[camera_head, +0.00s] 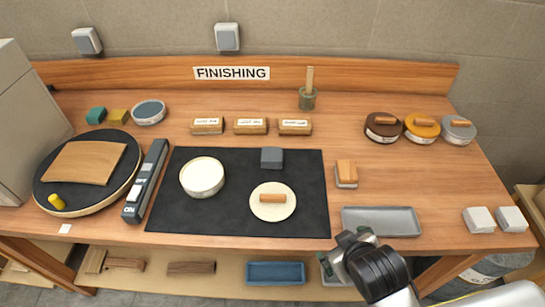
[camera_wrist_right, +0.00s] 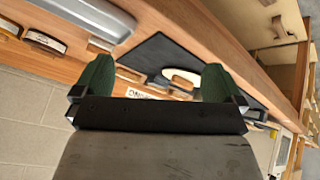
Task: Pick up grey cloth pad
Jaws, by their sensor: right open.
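A small dark grey pad (camera_head: 271,158), which looks like the grey cloth pad, lies on the black mat (camera_head: 235,225) near its back edge. My right gripper (camera_head: 350,239) is at the table's front edge, beside the grey tray, well in front and to the right of the pad. In the right wrist view its two green-tipped fingers (camera_wrist_right: 155,82) are apart with nothing held between them. The pad cannot be made out in that view. My left gripper does not show.
On the mat are a white round tub (camera_head: 202,177) and a cream disc (camera_head: 273,210) with a wooden handle. A wood-topped block (camera_head: 346,173) stands right of the mat. The grey tray (camera_head: 381,229) lies near the front edge. Labelled brushes (camera_head: 251,126) line the back.

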